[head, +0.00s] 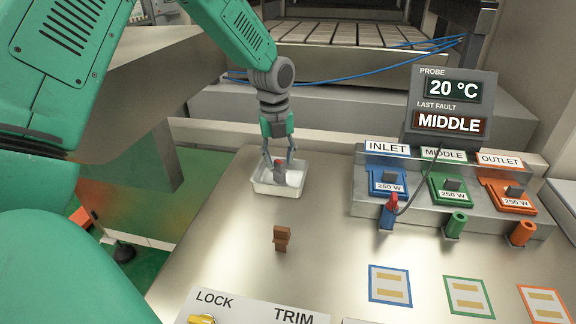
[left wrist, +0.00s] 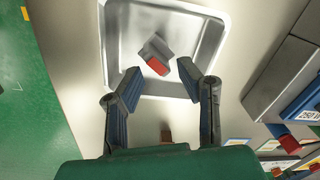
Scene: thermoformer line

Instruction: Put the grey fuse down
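The grey fuse (head: 280,178) with a red end is at the white tray (head: 262,188) in the head view. In the left wrist view the fuse (left wrist: 152,48) shows against the tray floor, turned at an angle, its red end toward me. My left gripper (head: 279,158) points down over the tray. In the left wrist view its two fingers (left wrist: 159,80) are spread, with a clear gap between the tips. The fuse shows just beyond the tips and is not clamped. My right gripper is not in view.
A brown block (head: 282,238) stands on the bench in front of the tray. To the right is a panel with blue, green and orange holders, each with a grey piece. A display (head: 449,105) reads 20 °C and MIDDLE. Coloured-frame pads lie at front right.

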